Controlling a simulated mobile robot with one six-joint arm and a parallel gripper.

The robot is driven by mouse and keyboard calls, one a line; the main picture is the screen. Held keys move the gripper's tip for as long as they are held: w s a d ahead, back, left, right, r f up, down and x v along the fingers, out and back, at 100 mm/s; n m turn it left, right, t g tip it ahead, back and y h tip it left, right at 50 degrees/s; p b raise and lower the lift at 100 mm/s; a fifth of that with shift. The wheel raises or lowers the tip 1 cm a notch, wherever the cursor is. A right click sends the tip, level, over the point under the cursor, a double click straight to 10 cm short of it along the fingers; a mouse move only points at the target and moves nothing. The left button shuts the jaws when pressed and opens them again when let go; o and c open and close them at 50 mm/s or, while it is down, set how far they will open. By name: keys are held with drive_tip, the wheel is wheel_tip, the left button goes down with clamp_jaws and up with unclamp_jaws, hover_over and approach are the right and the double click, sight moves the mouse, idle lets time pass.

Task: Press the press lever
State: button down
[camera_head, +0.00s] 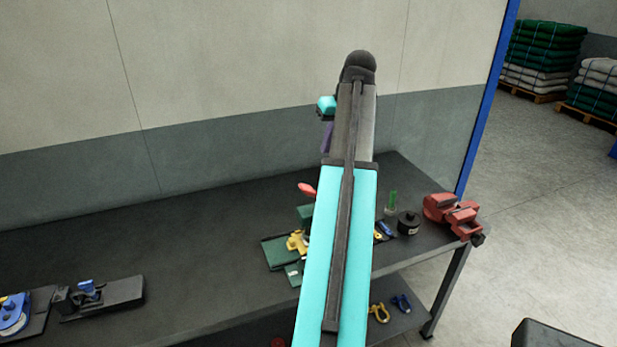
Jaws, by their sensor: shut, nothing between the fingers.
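A red knob (306,189), which looks like the end of the press lever, shows just left of my arm. Below it is a green block (305,213), apparently part of the press. A green base plate (280,252) lies under it on the bench, with a yellow piece (297,242) on it. My arm crosses the middle of the picture and hides the right part of the press and most of the lever. My gripper's fingers are hidden behind my arm, so their distance from the knob cannot be seen.
The dark bench (190,245) stands against a wall. A red vise (454,215), a black round part (408,223) and a green upright piece (391,203) are at its right end. Yellow and blue shackles (379,313) are on the lower shelf.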

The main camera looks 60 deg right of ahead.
drive_tip(key=shift+w+a, duration=0.1)
drive_tip(key=shift+w, duration=0.05)
drive_tip(key=b, duration=0.6)
hover_over(309, 188)
drive_tip(key=s, duration=0.2)
drive_tip(key=f, duration=1.1)
drive_tip(key=shift+w+f, duration=0.25)
drive_tip(key=shift+f, duration=0.05)
drive_tip(key=shift+w+a+f, duration=0.15)
drive_tip(key=shift+w+f, duration=0.1)
drive_tip(key=shift+f, duration=0.45)
drive_tip(key=shift+b, duration=0.3)
drive_tip(key=shift+s+f, duration=0.1)
drive_tip(key=shift+s, duration=0.05)
